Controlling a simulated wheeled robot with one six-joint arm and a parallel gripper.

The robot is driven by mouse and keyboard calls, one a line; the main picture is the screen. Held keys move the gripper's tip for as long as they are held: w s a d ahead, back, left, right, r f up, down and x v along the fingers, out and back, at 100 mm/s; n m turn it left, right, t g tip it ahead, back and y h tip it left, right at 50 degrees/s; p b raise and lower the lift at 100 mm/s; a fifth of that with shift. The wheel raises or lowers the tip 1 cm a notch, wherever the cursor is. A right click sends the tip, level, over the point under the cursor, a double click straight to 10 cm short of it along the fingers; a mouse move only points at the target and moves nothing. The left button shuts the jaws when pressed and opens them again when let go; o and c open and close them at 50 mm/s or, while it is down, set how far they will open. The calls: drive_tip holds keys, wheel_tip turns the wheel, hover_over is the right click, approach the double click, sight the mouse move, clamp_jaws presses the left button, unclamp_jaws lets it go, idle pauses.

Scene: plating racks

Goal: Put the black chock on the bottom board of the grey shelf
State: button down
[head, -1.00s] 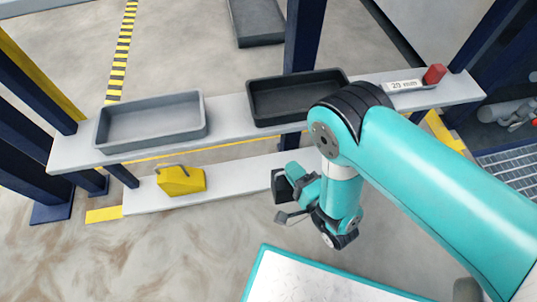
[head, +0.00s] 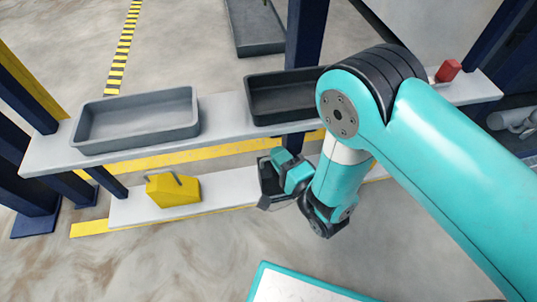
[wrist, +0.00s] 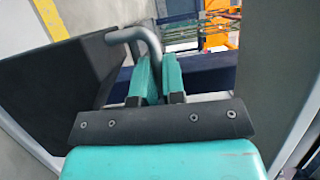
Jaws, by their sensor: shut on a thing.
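The black chock (wrist: 45,95) is a dark block with a bent grey handle (wrist: 135,36), large at the left of the wrist view. My gripper (wrist: 160,68) is shut on that handle. In the head view the black chock (head: 267,180) is partly hidden by my gripper (head: 280,172). It appears in front of the bottom board (head: 228,188) of the grey shelf, below the upper board (head: 222,118). I cannot tell whether it touches the bottom board.
A yellow chock (head: 172,190) stands on the bottom board to the left. A grey tray (head: 135,118) and a black tray (head: 270,98) sit on the upper board, with a red object (head: 448,71) at its right. Dark blue posts frame the shelf. Bare board shows between the yellow and black chocks.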

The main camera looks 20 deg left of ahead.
drive_tip(key=shift+w+a+f+b, duration=0.7)
drive_tip(key=shift+a+f+b, duration=0.25)
drive_tip(key=shift+b, duration=0.1)
drive_tip(key=shift+w+a+f+b, duration=0.65)
drive_tip(key=shift+a+f+b, duration=0.2)
drive_tip(key=shift+b, duration=0.2)
drive_tip(key=c, duration=1.7)
unclamp_jaws()
drive_tip(key=shift+f, duration=0.15)
drive_tip(key=o, duration=0.5)
